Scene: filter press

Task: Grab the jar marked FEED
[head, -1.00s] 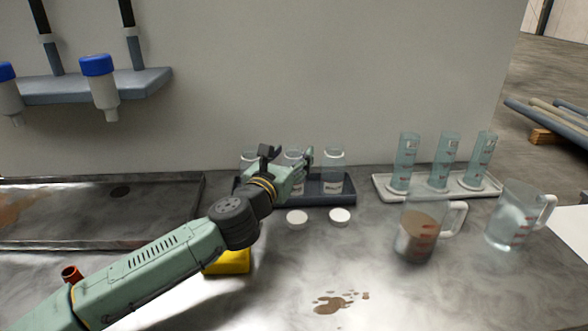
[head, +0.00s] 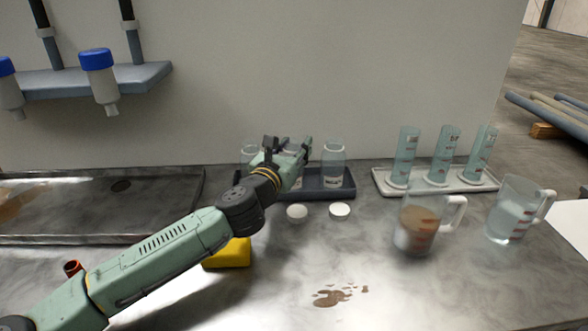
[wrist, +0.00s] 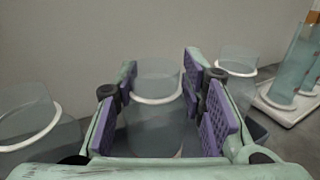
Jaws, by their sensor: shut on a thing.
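Three clear glass jars stand in a dark tray (head: 325,188) by the wall. My gripper (head: 288,148) is at the middle jar (head: 293,146), with a finger on either side of it. In the wrist view my gripper (wrist: 163,92) has its purple pads shut on this jar (wrist: 157,82), below its white rim. The jar looks upright; its label is hidden by my gripper. The left jar (head: 249,150) is partly behind my gripper. The right jar (head: 333,155) stands free, with a label too small to read. I cannot tell which jar is marked FEED.
Two white lids (head: 340,209) lie in front of the tray. A pale rack (head: 436,189) with three cylinders stands right. A jug of brown liquid (head: 418,228) and a clear jug (head: 510,215) are nearer. A yellow block (head: 232,254) is by my arm.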

